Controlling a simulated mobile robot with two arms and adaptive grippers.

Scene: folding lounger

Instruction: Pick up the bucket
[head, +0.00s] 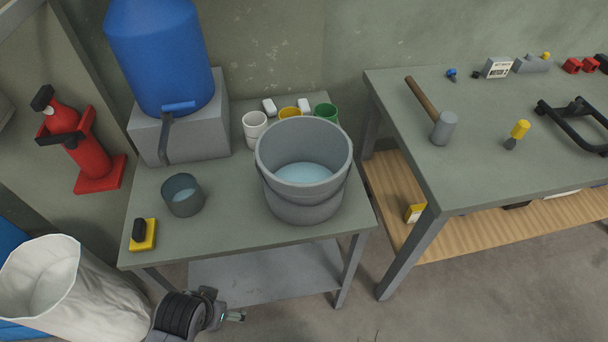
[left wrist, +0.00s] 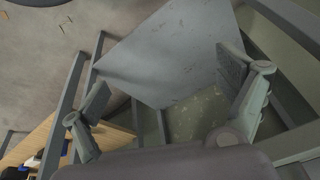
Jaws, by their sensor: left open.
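The grey bucket (head: 280,205) stands upright on the small green-topped table (head: 235,225) in the head view, with pale blue water inside. A handle lies along its side. My left gripper (head: 238,317) is low in front of the table, below the tabletop and well apart from the bucket. In the left wrist view my left gripper (left wrist: 165,70) has its two fingers spread with nothing between them. That view shows the table's lower shelf (left wrist: 170,40) and frame beyond the fingers; I cannot make out the bucket there. My right gripper is not in view.
A grey cup (head: 182,200), a yellow sponge (head: 143,238) and several cups stand near the bucket. A blue water barrel (head: 160,55) is behind left. A workbench (head: 480,160) with tools stands right. A white sack (head: 75,290) is at lower left.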

